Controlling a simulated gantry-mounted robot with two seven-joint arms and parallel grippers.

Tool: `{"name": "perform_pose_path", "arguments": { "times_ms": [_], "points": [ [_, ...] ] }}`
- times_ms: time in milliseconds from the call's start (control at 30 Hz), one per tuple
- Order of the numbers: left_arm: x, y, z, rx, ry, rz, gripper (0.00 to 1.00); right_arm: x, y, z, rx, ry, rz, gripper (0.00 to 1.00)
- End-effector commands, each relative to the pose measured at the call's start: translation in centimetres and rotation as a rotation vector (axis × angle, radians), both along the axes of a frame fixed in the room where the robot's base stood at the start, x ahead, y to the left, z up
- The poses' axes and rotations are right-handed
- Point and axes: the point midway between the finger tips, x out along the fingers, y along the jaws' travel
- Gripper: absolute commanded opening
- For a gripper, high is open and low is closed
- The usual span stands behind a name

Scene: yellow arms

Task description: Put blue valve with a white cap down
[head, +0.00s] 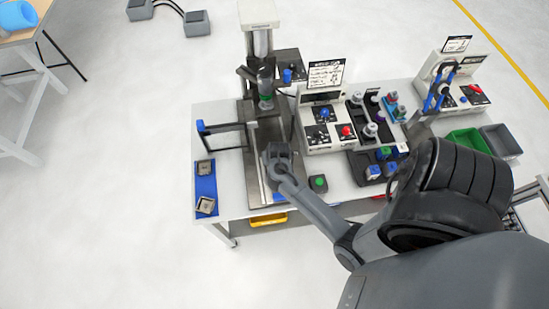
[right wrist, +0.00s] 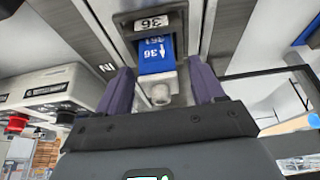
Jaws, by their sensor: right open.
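The blue valve with a white cap (right wrist: 157,58) shows in the right wrist view, marked 36, with its pale rounded cap toward my gripper. Its far end is at a grey holder (right wrist: 150,22) that also carries a 36 label. My right gripper (right wrist: 160,72) is open, with one dark finger on each side of the valve and visible gaps between. In the head view my right gripper (head: 277,163) is over the grey station on the left part of the workbench, and it hides most of the holder and valve there. My left gripper is not in view.
A press column (head: 262,85) stands behind my gripper. A control box (head: 325,120) with blue and red knobs is to its right. Trays of several valves (head: 373,170) and green and grey bins (head: 468,140) lie further right. A blue mat (head: 206,183) with two metal parts is left.

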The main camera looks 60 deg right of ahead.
Motion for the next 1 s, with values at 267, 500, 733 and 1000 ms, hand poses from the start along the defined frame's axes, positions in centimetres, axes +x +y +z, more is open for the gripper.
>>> {"name": "perform_pose_path", "arguments": {
  "times_ms": [267, 500, 733, 1000],
  "points": [
    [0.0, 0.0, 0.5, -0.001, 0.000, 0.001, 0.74, -0.2, 0.2, 1.2, -0.001, 0.000, 0.002, 0.68],
    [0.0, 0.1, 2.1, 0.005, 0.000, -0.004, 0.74, -1.1, 1.3, 5.0, -0.004, 0.000, 0.002, 0.68],
    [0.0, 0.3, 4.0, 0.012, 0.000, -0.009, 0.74, -2.0, 2.6, 8.9, -0.004, 0.000, 0.003, 0.68],
    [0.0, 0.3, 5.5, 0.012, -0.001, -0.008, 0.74, -2.6, 3.7, 11.4, -0.001, -0.002, 0.018, 0.68]
  ]
}}
